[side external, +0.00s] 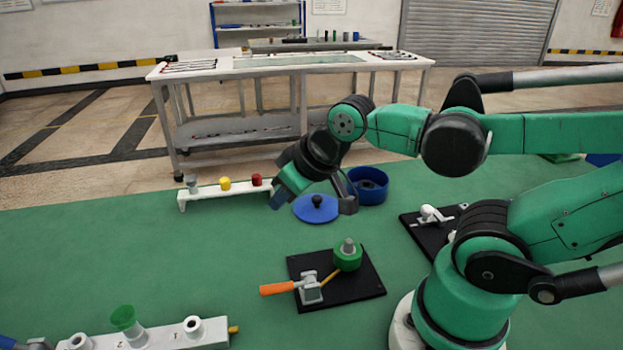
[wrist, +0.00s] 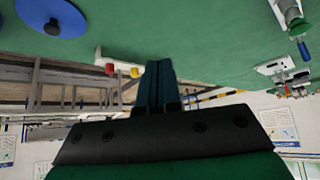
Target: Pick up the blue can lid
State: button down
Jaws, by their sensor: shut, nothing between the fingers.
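The blue can lid (side external: 307,214) lies flat on the green surface, with a dark knob on top. It also shows in the wrist view (wrist: 78,16) at the top left corner, partly cut off by the frame edge. My gripper (side external: 278,199) is above the surface, left of the lid in the side view, tilted down and to the left. Its fingers are together in the wrist view (wrist: 158,68), with nothing between them. It is apart from the lid. Part of my wrist hangs just behind and right of the lid in the side view.
A round blue can (side external: 375,196) stands right of the lid. A white rack (side external: 205,194) with grey, yellow and red pieces is at the left. A black board (side external: 360,288) with an orange-handled clamp lies in front. Green surface left of the board is clear.

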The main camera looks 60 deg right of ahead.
jog(key=shift+c, duration=2.4)
grip_release()
jog(key=m+g, duration=0.7)
jog(key=m, duration=0.4)
send_over(317, 197)
notch_tip(317, 197, down, 7)
jog(key=shift+a+r, duration=0.1)
jog(key=shift+a, duration=0.05)
jog(key=shift+f, duration=2.95)
